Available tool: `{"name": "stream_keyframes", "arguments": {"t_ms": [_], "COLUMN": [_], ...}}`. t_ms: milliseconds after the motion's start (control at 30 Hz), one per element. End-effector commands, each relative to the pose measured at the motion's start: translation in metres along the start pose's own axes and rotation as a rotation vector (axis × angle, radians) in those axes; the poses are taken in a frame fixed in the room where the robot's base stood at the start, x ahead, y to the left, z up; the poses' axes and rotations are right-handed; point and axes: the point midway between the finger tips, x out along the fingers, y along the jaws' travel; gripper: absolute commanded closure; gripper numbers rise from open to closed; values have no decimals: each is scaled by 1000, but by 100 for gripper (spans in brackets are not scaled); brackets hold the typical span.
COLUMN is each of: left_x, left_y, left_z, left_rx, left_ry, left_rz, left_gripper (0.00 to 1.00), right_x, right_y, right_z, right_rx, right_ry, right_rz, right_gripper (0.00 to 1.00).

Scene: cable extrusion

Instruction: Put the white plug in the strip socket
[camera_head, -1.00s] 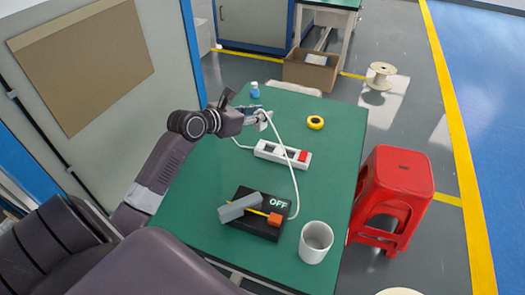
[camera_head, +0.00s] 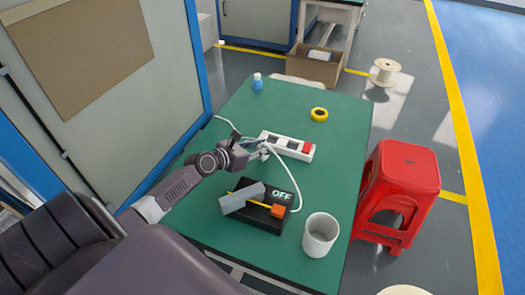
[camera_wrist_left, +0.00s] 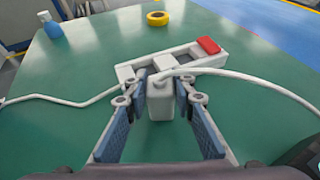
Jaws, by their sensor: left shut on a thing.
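The white plug (camera_wrist_left: 160,100) is held between the fingers of my left gripper (camera_wrist_left: 160,92) in the left wrist view. In the head view my left gripper (camera_head: 262,152) is at the near left side of the white strip socket (camera_head: 296,149), and the plug is mostly hidden there. The strip socket, with a red switch at its right end, also shows in the left wrist view (camera_wrist_left: 205,55), just beyond the plug. The plug appears upright on the near side of the strip; I cannot tell its height above the table. My right gripper is not in view.
A black box marked OFF (camera_head: 270,220) with a grey lever is nearer on the green table (camera_head: 220,240). A white mug (camera_head: 320,235) stands at the near right. Yellow tape (camera_head: 319,114) and a blue bottle (camera_head: 258,83) are at the far side. A white cable (camera_head: 296,180) curves right.

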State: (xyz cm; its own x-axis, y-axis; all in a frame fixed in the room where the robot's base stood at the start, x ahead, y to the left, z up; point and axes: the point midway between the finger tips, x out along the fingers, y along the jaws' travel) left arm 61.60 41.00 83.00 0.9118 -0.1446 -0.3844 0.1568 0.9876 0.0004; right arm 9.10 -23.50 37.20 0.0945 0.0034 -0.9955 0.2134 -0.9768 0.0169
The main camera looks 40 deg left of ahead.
Motion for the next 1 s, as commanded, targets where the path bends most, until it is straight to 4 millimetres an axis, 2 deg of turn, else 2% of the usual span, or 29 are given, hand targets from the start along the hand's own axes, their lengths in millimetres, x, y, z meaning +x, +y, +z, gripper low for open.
{"name": "stream_keyframes", "arguments": {"t_ms": [67,467,500,633,1000], "left_x": [3,5,4,4,2], "left_y": [1,1,1,0,0], "left_z": [-7,-10,-10,-10,-4], "left_rx": [1,0,0,0,1], "left_ry": [-2,-2,-2,-1,-1], "left_rz": [2,2,1,1,1], "left_gripper": [100,100,74,60,59], "right_x": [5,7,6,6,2], "right_y": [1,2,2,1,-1], "right_z": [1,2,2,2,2], "right_rx": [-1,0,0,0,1], "right_ry": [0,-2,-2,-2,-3], "right_rz": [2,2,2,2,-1], "right_gripper": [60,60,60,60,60]}}
